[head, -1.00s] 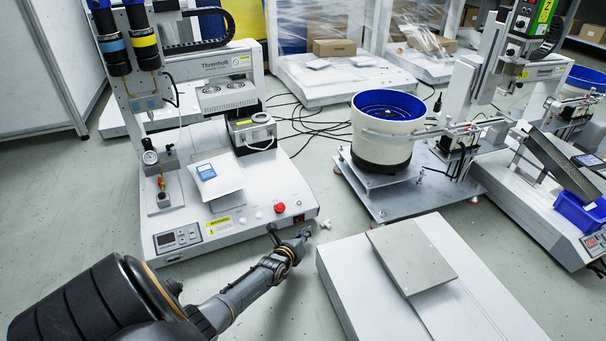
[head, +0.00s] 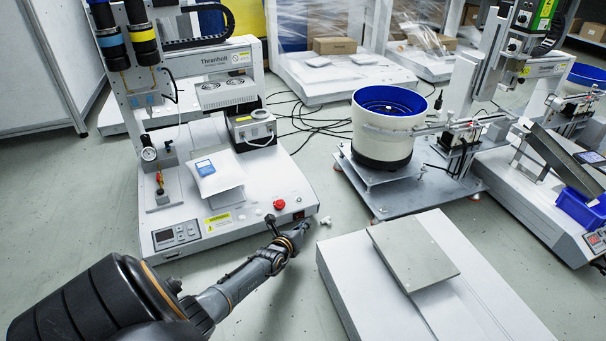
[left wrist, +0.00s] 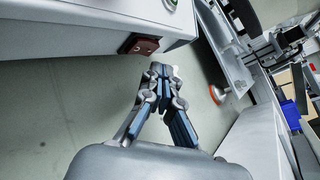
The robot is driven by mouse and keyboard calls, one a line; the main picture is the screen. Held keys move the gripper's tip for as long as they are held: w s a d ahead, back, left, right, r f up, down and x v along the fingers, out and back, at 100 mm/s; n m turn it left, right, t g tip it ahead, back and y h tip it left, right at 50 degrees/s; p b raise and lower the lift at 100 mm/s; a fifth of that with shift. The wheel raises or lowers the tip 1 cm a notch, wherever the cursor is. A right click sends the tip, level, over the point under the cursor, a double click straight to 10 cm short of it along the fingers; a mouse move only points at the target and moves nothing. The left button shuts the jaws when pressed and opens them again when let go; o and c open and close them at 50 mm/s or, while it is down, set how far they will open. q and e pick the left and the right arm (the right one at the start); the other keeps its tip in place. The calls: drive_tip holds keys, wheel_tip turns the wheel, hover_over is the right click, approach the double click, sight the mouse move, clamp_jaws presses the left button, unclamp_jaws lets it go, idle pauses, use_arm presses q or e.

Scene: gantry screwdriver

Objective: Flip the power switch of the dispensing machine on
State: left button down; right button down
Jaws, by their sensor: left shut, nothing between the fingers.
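The dispensing machine (head: 245,205) stands at the left in the head view, with a white base. Its power switch (head: 298,215) is a small dark red rocker at the right end of the front face. The switch also shows in the left wrist view (left wrist: 143,44), just ahead and to the left of the fingertips. My left gripper (head: 296,233) is shut and empty, just below and in front of the switch. In the left wrist view its fingertips (left wrist: 162,70) appear apart from the switch. Whether the rocker is on or off is too small to tell. My right gripper is not in view.
A red button (head: 279,204) sits on the machine's top near the switch. A white platform with a grey plate (head: 412,254) lies to the right of my gripper. A bowl feeder (head: 388,130) stands behind it. Bare floor shows between machine and platform.

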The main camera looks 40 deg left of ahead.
use_arm(q)
drive_tip(key=shift+a, duration=0.1)
idle(0.7)
drive_tip(key=shift+w+a+b, duration=0.25)
drive_tip(key=shift+a+b, duration=0.05)
drive_tip(key=shift+b, duration=0.1)
drive_tip(key=shift+w+a, duration=0.15)
drive_tip(key=shift+a, duration=0.1)
idle(0.5)
idle(0.3)
drive_tip(key=shift+s+d+p, duration=0.35)
drive_tip(key=shift+s+d, duration=0.05)
drive_tip(key=shift+d, duration=0.25)
drive_tip(key=shift+d, duration=0.1)
drive_tip(key=shift+s+d+r+p, duration=0.1)
drive_tip(key=shift+s+d+p, duration=0.2)
drive_tip(key=shift+d+p, duration=0.25)
drive_tip(key=shift+s+d+r+p, duration=0.1)
drive_tip(key=shift+s+d+p, duration=0.2)
drive_tip(key=shift+d+p, duration=0.2)
drive_tip(key=shift+s+d+f+p, duration=0.1)
drive_tip(key=shift+s+d+p, duration=0.2)
drive_tip(key=shift+d, duration=0.2)
drive_tip(key=shift+s+d+f+p, duration=0.1)
drive_tip(key=shift+s+d+p, duration=0.2)
drive_tip(key=shift+d, duration=0.2)
